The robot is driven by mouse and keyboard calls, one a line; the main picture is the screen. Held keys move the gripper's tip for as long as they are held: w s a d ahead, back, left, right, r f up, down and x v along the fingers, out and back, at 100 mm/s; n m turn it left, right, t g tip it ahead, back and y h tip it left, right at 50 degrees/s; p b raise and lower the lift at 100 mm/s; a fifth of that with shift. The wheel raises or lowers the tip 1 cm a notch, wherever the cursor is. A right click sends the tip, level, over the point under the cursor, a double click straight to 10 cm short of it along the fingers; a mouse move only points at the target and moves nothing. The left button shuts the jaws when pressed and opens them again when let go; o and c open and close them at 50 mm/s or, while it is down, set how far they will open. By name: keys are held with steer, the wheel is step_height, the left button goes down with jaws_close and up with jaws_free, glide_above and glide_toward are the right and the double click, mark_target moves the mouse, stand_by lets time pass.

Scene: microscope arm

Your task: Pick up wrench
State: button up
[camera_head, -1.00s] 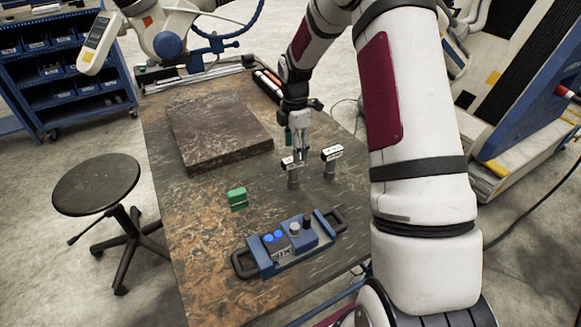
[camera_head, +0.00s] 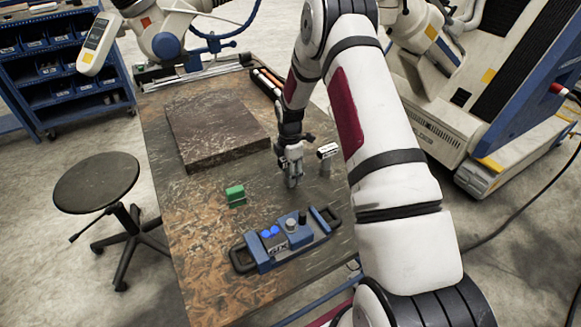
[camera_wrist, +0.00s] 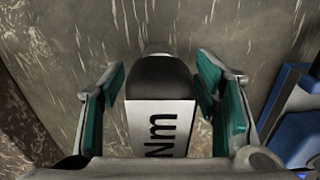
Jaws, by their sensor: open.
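A wrench-like tool with a white panel marked "Nm" (camera_wrist: 160,128) and a dark rounded end stands between my fingers in the wrist view. My gripper (camera_wrist: 164,88) is open, with one green-padded finger on each side of the tool. Gaps seem to show between the pads and the tool, so I cannot tell of any contact. In the head view my gripper (camera_head: 292,180) is low over the right part of the table and hides most of this tool. A similar white-topped tool (camera_head: 327,152) stands upright just to its right.
The table (camera_head: 190,235) also holds a green block (camera_head: 235,196), a blue control box with handles (camera_head: 285,241) in front, and a dark slab (camera_head: 215,135) behind on the left. A stool (camera_head: 96,184) stands to the left. Large machinery (camera_head: 480,110) is at the right.

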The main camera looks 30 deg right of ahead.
jaws_close()
steer(key=shift+r, duration=0.1)
